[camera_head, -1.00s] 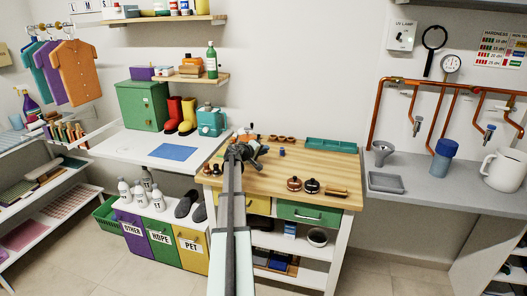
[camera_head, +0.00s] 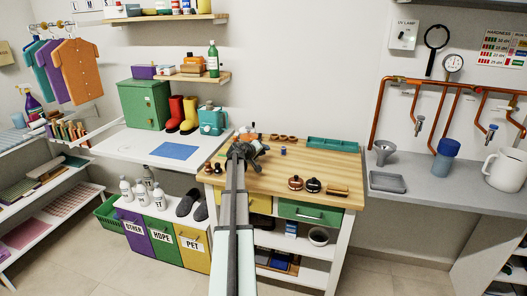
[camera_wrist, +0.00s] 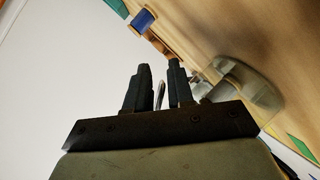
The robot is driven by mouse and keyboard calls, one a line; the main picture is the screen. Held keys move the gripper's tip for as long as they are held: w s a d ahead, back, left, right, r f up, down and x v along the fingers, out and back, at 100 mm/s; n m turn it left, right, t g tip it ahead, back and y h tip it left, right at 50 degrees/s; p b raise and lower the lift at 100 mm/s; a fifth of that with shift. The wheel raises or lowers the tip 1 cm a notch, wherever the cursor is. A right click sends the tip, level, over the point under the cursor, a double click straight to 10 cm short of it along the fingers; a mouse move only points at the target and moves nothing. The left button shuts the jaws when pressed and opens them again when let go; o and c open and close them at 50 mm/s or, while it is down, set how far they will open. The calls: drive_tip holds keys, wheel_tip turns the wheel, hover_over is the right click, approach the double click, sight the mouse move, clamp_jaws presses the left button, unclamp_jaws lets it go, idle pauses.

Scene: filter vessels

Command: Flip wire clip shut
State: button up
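My gripper (camera_head: 247,150) is low over the left part of the wooden bench top, and my arm hides much of what is below it. In the wrist view my gripper (camera_wrist: 160,75) has two dark fingers standing apart. A thin pale metal piece (camera_wrist: 160,96), possibly the wire clip, shows in the gap; I cannot tell whether the fingers touch it. A cloudy greenish glass-like vessel (camera_wrist: 255,88) lies just right of the fingers, partly hidden by the gripper body. Whether the clip is open or shut cannot be seen.
A white table with a blue mat (camera_head: 175,151) adjoins at left.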

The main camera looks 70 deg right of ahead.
drive_tip(key=shift+o, duration=0.4)
drive_tip(key=v, duration=1.4)
drive_tip(key=shift+d, duration=0.1)
